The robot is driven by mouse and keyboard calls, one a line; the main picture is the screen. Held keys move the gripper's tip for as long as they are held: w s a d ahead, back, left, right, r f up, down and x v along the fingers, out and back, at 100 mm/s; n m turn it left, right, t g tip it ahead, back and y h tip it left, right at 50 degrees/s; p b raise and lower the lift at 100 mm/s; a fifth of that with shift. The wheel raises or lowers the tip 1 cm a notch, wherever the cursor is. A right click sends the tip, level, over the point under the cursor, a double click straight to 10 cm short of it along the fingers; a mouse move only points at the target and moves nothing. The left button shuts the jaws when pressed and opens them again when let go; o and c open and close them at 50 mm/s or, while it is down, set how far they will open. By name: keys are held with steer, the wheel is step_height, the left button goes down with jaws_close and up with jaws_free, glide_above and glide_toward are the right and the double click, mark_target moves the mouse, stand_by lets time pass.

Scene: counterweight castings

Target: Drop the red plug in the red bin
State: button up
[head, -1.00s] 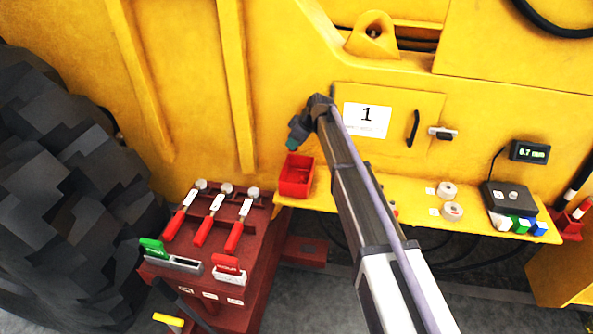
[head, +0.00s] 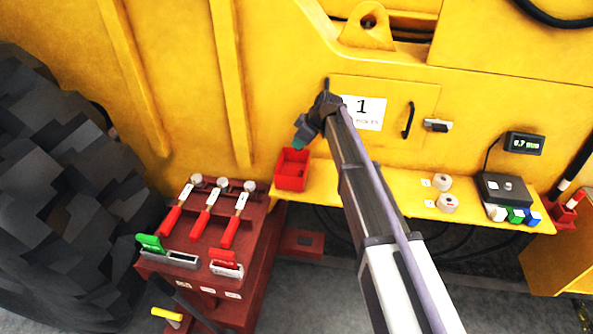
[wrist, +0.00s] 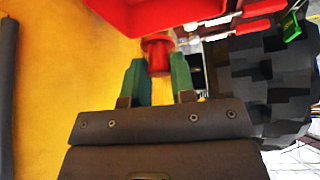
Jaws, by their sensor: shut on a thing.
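The red bin (head: 291,184) is an open box on the yellow ledge, left of my arm in the head view. My gripper (head: 298,146) is at the bin's upper back edge in that picture, its teal fingertips overlapping the bin; the height between them is hard to tell. In the wrist view my gripper (wrist: 160,82) is shut on the red plug (wrist: 158,54), which has a wider flange at its far end. The bin (wrist: 150,15) fills the top of that view, just beyond the plug. The plug cannot be made out in the head view.
A dark red stand (head: 205,255) with several red-handled levers is left of the bin. Two white rolls (head: 445,193), a dark box (head: 503,190) and coloured blocks sit on the ledge to the right. A large black tyre (head: 70,190) is at far left.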

step_height(320, 180, down, 6)
steer(key=b, duration=0.5)
steer(key=shift+a+f+b, duration=0.1)
steer(key=shift+b, duration=0.3)
steer(key=o, duration=1)
steer(key=p+v, duration=0.9)
steer(key=v, duration=0.2)
steer(key=shift+a+p, duration=0.1)
steer(key=shift+p, duration=0.2)
